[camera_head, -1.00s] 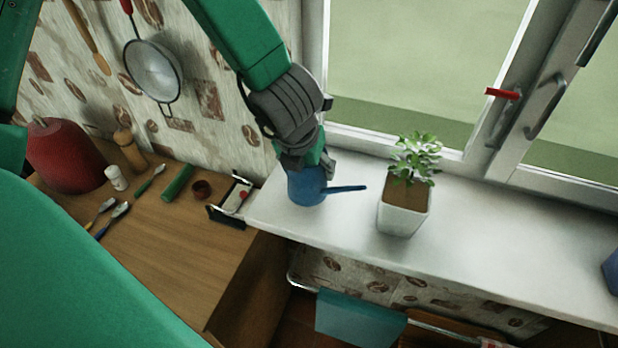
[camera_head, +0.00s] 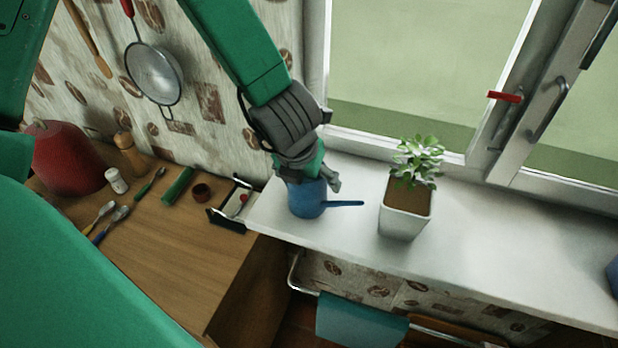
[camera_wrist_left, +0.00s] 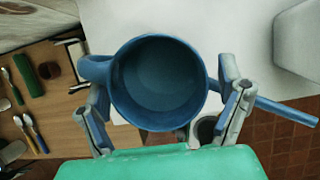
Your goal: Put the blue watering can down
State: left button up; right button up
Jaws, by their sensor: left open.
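The blue watering can (camera_head: 307,200) stands upright on the white windowsill, near its left end, with its spout pointing right. The left wrist view looks down into the can (camera_wrist_left: 158,85), which appears empty. My left gripper (camera_head: 311,181) is right above the can in the head view. In the left wrist view the fingers of my left gripper (camera_wrist_left: 165,112) are spread apart, one on each side of the can. I cannot tell whether either finger still touches it. My right gripper is not in view.
A potted plant in a white pot (camera_head: 404,215) stands on the windowsill (camera_head: 480,225) right of the can. The wooden counter (camera_head: 160,245) at left holds cutlery, a red container (camera_head: 66,158) and small items. The sill right of the plant is mostly clear.

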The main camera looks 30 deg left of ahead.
pick_arm(q)
jog(key=p+v, duration=0.2)
jog(key=v, duration=0.8)
jog(key=shift+s+r, duration=0.2)
jog(key=shift+r, duration=0.1)
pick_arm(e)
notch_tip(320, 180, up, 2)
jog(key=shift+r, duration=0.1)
